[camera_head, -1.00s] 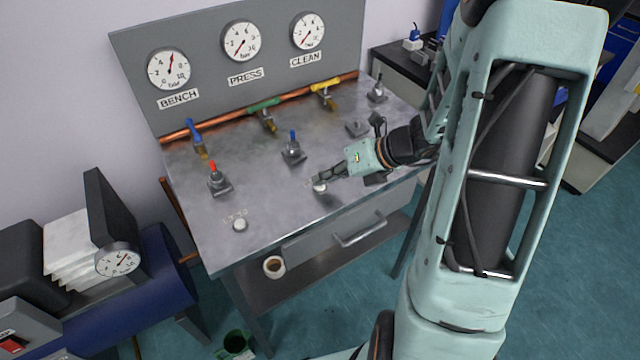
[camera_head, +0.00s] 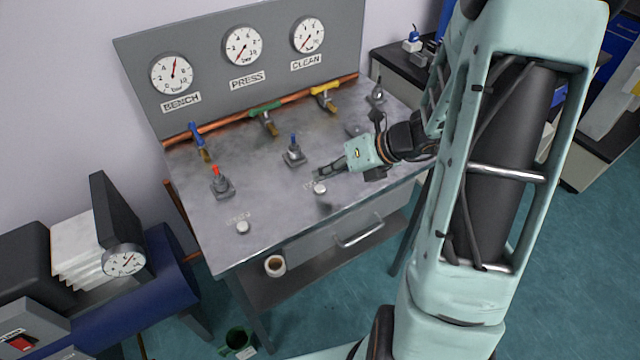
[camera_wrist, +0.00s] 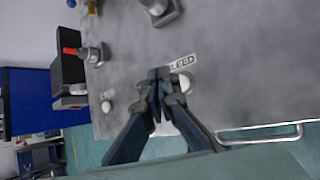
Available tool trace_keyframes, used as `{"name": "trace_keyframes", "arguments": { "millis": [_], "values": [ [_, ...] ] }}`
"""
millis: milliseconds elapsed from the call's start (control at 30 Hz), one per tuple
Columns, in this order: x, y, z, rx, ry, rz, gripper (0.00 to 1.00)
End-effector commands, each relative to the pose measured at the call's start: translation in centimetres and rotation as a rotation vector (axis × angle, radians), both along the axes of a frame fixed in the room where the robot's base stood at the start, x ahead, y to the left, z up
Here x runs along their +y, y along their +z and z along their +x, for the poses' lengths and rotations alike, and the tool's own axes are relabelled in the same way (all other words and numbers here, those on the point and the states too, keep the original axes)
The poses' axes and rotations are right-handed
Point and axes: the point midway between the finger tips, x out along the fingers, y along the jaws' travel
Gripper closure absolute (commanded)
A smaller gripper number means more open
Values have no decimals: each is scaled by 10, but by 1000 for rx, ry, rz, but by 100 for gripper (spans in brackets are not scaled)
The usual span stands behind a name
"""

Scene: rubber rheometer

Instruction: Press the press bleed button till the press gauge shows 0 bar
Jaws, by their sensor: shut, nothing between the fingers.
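The press gauge (camera_head: 242,45) is the middle dial on the back panel. Its needle points to the lower left, at or close to 0; the exact reading is too small to tell. A round pale button (camera_head: 320,188) sits near the bench's front edge, below the press column; I take it for the press bleed button. It also shows in the wrist view (camera_wrist: 186,83), beside a small label that I cannot read surely. My gripper (camera_head: 321,175) is shut and empty. Its fingertips (camera_wrist: 158,75) are just behind and above the button, apparently not touching it.
A second button (camera_head: 242,227) is at the bench's front left. A red-tipped valve (camera_head: 221,184) and a blue-tipped valve (camera_head: 293,152) stand behind the buttons. The bench gauge (camera_head: 172,73) reads about mid-scale. A drawer handle (camera_head: 360,232) projects below the front edge.

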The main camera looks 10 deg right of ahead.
Motion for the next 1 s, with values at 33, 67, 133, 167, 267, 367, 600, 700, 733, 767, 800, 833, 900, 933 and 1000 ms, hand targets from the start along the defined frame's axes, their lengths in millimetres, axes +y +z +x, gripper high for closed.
{"name": "trace_keyframes", "arguments": {
  "millis": [33,67,133,167,267,367,600,700,733,767,800,833,900,933,1000],
  "values": [
    [0,11,0,0,0,0,100],
    [0,14,0,0,0,0,100],
    [0,22,0,0,0,0,100],
    [0,25,0,0,0,0,100],
    [0,35,0,0,0,0,100],
    [0,41,0,0,0,0,100],
    [0,39,0,0,0,0,100],
    [0,39,0,0,0,0,100],
    [0,39,0,0,0,0,100],
    [0,39,0,0,0,0,100],
    [0,39,0,0,0,0,100],
    [0,39,0,0,0,0,100],
    [-1,39,1,-3,1,-3,100],
    [-2,40,3,-10,5,-11,100],
    [-12,43,13,-49,23,-53,100]
  ]
}}
